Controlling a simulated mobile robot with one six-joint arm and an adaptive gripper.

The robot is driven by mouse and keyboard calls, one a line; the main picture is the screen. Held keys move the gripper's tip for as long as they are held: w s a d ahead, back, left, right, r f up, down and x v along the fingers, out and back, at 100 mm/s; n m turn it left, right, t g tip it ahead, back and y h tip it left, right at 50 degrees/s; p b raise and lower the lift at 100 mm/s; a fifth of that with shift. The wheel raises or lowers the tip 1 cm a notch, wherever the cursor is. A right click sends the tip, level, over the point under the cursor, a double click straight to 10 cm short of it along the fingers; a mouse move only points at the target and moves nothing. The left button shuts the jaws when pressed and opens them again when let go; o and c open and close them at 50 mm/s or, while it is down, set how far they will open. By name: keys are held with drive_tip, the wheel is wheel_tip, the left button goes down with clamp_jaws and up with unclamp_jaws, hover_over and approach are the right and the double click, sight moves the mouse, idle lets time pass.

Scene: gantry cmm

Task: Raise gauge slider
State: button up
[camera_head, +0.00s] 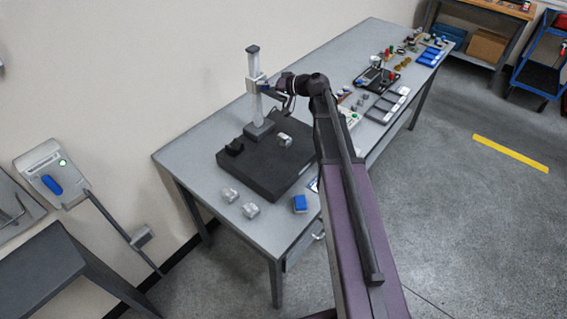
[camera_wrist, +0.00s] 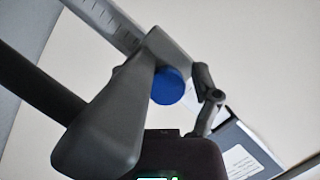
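The height gauge has an upright silver column (camera_head: 253,62) on a grey foot, standing on a black block. Its light slider (camera_head: 257,85) sits partway up the column. My gripper (camera_head: 278,85) is close beside the slider, on its right. In the wrist view the graduated column (camera_wrist: 108,20) runs diagonally at the top, with a round blue knob (camera_wrist: 168,87) below it. Grey gripper parts (camera_wrist: 190,75) lie close around the knob. I cannot tell whether the fingers touch or grip it.
The black block (camera_head: 245,178) rests on a long grey table (camera_head: 200,160). Trays (camera_head: 386,106) and small tools fill the far part. A wall runs close behind the table.

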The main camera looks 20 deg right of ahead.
drive_tip(key=shift+f+b, duration=2.8)
drive_tip(key=shift+f, duration=0.3)
drive_tip(key=shift+s+d+r, duration=0.2)
drive_tip(key=shift+d, duration=0.05)
drive_tip(key=p+v, duration=0.4)
drive_tip(key=v, duration=0.9)
drive_tip(key=s+a+f+g+h+p, duration=0.1)
drive_tip(key=s+a+f+g+h, duration=0.3)
drive_tip(key=s, duration=0.5)
drive_tip(key=s+a+f+g+h+p, duration=0.1)
drive_tip(key=s+a+f+g+h, duration=0.3)
drive_tip(key=s, duration=0.5)
drive_tip(key=shift+s+a+f+m+g+h, duration=0.35)
drive_tip(key=shift+a+f+h, duration=0.55)
drive_tip(key=shift+a+f, duration=0.45)
drive_tip(key=shift+d, duration=0.1)
drive_tip(key=shift+w, duration=0.15)
